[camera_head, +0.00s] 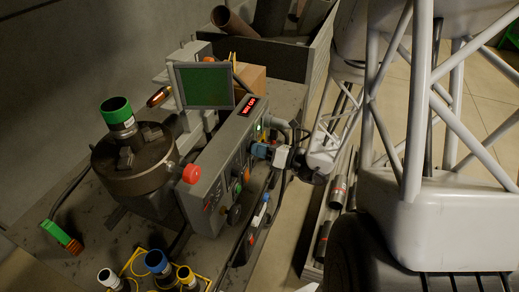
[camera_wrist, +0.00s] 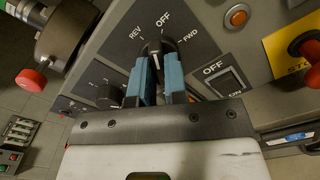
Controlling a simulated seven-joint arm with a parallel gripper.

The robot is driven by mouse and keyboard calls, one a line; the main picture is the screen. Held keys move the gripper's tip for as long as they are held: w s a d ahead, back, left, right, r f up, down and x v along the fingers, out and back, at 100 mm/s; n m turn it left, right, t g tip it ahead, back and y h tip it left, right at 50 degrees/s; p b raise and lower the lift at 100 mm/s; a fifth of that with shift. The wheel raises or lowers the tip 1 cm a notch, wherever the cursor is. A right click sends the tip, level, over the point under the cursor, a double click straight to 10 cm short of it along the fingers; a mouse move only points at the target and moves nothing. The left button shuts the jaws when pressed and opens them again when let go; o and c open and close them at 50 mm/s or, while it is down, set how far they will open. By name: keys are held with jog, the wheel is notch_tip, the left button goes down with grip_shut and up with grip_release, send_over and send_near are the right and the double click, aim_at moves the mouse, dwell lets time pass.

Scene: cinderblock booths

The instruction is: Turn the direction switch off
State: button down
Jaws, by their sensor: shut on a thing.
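The direction switch (camera_wrist: 154,48) is a dark knob with a pale pointer line on a grey panel in the wrist view. REV is printed to its upper left, OFF above it and FWD to its right. The pointer runs roughly up toward the OFF side, but its upper end is hard to make out. My gripper (camera_wrist: 157,72) has its two blue fingers on either side of the knob, shut on it. In the head view my gripper (camera_head: 261,151) is at the right face of the control box (camera_head: 222,158); the switch is hidden there.
A second switch (camera_wrist: 224,82) marked OFF sits right of my fingers, with an orange button (camera_wrist: 237,17) above. A red stop button (camera_wrist: 308,50) on yellow is farther right. A dark chuck (camera_head: 134,163) and red knob (camera_head: 192,173) stand left of the box.

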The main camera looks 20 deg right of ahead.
jog(key=shift+m, duration=1.5)
jog(key=c, duration=1.1)
grip_release()
jog(key=shift+c, duration=0.2)
jog(key=shift+s+d, duration=0.1)
jog(key=v, duration=0.7)
jog(key=shift+s+d, duration=0.2)
jog(key=shift+s, duration=0.05)
jog(key=shift+r, duration=0.1)
